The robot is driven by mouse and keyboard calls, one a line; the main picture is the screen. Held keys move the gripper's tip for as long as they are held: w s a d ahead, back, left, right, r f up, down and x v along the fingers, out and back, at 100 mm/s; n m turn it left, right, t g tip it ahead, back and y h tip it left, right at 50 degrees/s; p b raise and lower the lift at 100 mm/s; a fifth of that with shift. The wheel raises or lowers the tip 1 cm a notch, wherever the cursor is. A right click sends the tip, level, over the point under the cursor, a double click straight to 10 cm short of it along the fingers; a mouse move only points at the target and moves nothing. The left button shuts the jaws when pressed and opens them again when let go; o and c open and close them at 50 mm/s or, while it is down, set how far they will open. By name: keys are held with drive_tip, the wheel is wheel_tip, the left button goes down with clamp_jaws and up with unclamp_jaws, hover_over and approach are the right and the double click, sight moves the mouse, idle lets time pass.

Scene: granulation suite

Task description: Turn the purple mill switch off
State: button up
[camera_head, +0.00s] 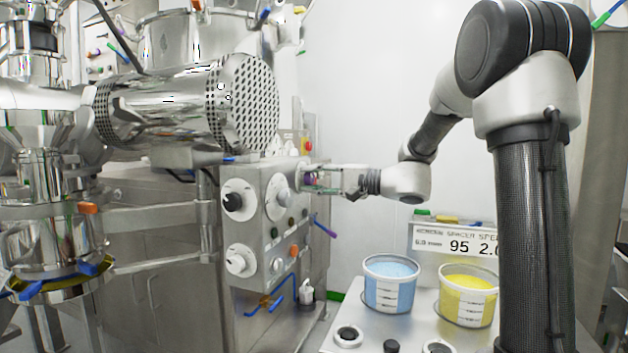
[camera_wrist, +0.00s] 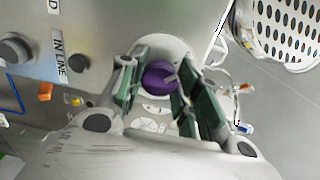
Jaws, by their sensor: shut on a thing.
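The purple mill switch (camera_wrist: 159,76) is a round knob on a pale round plate (camera_wrist: 178,48) on the grey control panel (camera_wrist: 110,20). It sits between the green-padded fingers of my gripper (camera_wrist: 156,88), which is shut on it. A lighter pointer mark shows on the knob's right side. In the head view my gripper (camera_head: 318,181) reaches from the right to the upper right part of the control panel (camera_head: 238,170). There the fingers mostly hide the switch.
Blue (camera_head: 391,270) and yellow (camera_head: 468,285) buckets stand on a bench at lower right.

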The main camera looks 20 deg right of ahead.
drive_tip(key=shift+f, duration=0.1)
idle(0.5)
drive_tip(key=o, duration=1)
drive_tip(key=shift+o, duration=0.2)
drive_tip(key=v, duration=1.2)
